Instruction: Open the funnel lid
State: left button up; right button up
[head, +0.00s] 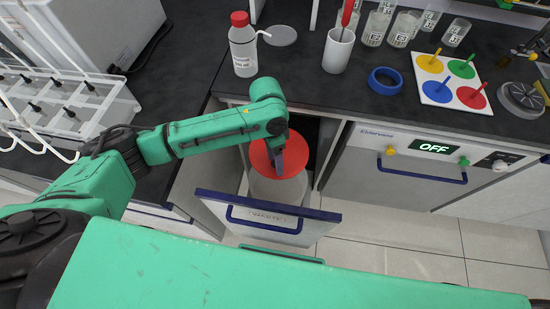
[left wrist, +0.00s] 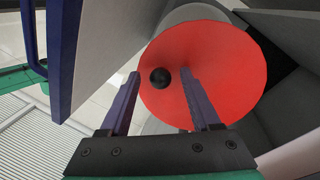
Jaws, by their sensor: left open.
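The funnel lid is a round red disc (head: 292,152) on top of a pale, translucent container (head: 275,187) in the pulled-out waste drawer. In the left wrist view the red lid (left wrist: 225,65) fills the middle, with a round black knob (left wrist: 160,77) on it. My left gripper (head: 278,163) is over the lid, pointing down. Its two open fingers (left wrist: 160,75) appear on either side of the knob, with gaps between them and it. I cannot tell the exact height of the fingertips above the lid. The knob is hidden in the head view. My right gripper is not in view.
The waste drawer's front panel (head: 265,219) with a blue handle stands close in front of the lid. A dark counter (head: 310,87) lies behind, with a red-capped bottle (head: 242,48), a white cup (head: 338,52) and a blue ring (head: 384,80). An appliance reading OFF (head: 434,148) is at right.

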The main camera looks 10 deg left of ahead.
pick_arm(q)
grip_shut()
dwell(1.4)
